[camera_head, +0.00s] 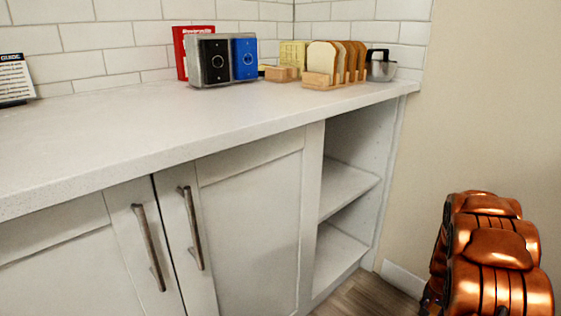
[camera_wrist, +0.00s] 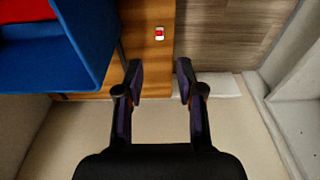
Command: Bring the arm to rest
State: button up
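My gripper (camera_wrist: 159,70) is open in the wrist view. Its two dark fingers stand apart with nothing between them. A wood-brown surface and pale floor or wall show beyond and beneath them. In the head view, copper-coloured links of my arm (camera_head: 495,255) are bunched at the lower right, beside the beige wall and clear of the counter. The gripper itself does not show in the head view.
The white counter (camera_head: 130,130) has a clear front. At its back stand a black-and-blue box pair (camera_head: 222,60), a toast rack (camera_head: 335,65) and a metal pot (camera_head: 381,66). Open shelves (camera_head: 345,190) are empty. A blue-sided thing (camera_wrist: 65,45) is left of the fingers.

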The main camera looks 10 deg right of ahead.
jog(key=s+a+r+n+p, duration=0.25)
jog(key=a+r+p, duration=0.55)
jog(key=r, duration=0.6)
jog(key=s+a+r+n+g+y+p, duration=0.1)
jog(key=s+a+r+p, duration=0.2)
jog(key=a+r+p, duration=0.8)
jog(key=s+a+r+n+p, duration=0.2)
jog(key=s+a+r+p, duration=0.15)
jog(key=r, duration=1.35)
jog(key=s+a+r+n+p, duration=0.1)
jog(key=s+a+r+p, duration=0.3)
jog(key=s+r+p, duration=0.2)
jog(key=s+a+r+n+g+p, duration=0.1)
jog(key=s+a+r+n+p, duration=0.1)
jog(key=s+a+r+p, duration=0.2)
jog(key=s+a+r+n+p, duration=0.2)
jog(key=s+a+r+p, duration=0.2)
jog(key=s+r+p, duration=0.5)
notch_tip(320, 180, up, 7)
jog(key=shift+s+a+f+g+p, duration=0.1)
jog(key=shift+s+a+g+p, duration=0.25)
jog(key=shift+p, duration=0.3)
jog(key=shift+n, duration=0.35)
